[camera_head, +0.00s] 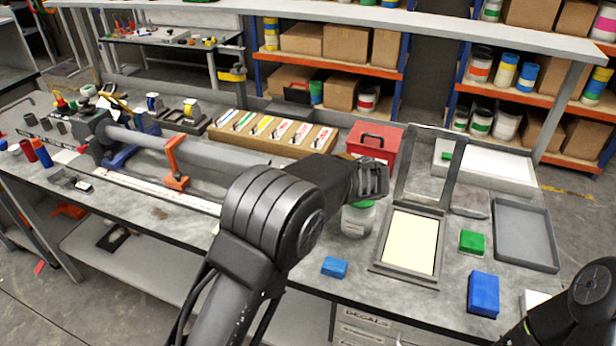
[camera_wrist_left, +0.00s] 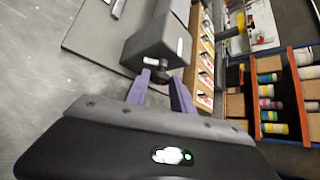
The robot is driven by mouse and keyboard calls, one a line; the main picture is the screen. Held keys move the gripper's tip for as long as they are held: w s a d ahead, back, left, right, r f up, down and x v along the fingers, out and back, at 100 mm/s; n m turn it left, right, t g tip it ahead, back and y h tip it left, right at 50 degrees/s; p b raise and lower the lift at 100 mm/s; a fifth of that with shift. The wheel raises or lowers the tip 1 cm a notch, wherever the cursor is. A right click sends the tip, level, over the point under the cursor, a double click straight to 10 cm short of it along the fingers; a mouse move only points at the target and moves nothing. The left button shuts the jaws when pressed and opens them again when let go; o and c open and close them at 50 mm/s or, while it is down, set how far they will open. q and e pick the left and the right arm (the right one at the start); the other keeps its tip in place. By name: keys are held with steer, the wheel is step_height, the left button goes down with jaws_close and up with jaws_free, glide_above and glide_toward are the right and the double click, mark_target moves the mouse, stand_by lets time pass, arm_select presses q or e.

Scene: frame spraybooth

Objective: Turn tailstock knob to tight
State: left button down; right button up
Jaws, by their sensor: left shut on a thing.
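In the left wrist view the tailstock (camera_wrist_left: 158,44) is a dark grey block with small white labels. A dark tailstock knob (camera_wrist_left: 161,76) projects from its near face. My left gripper (camera_wrist_left: 161,84) has its two purple fingers on either side of the knob and is shut on it. The fingers partly cover the knob, and I cannot read its tight mark. In the head view my left forearm hides the tailstock, the knob and the fingertips. Part of my right arm shows at the lower right; its gripper is out of view.
A long grey shaft (camera_head: 215,151) with an orange support (camera_head: 175,164) runs left from behind my arm. A decal tray (camera_head: 322,140), a red toolbox (camera_head: 372,142), a jar (camera_head: 357,221) and a screen frame (camera_head: 405,268) surround my left arm. A blue block (camera_head: 334,267) lies in front.

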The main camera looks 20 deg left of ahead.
arm_select(q)
steer(key=c, duration=1.1)
jaws_free()
steer(key=b+v, duration=0.2)
steer(key=v, duration=0.5)
steer(key=shift+s+d+r, duration=0.2)
steer(key=shift+s+d, duration=0.05)
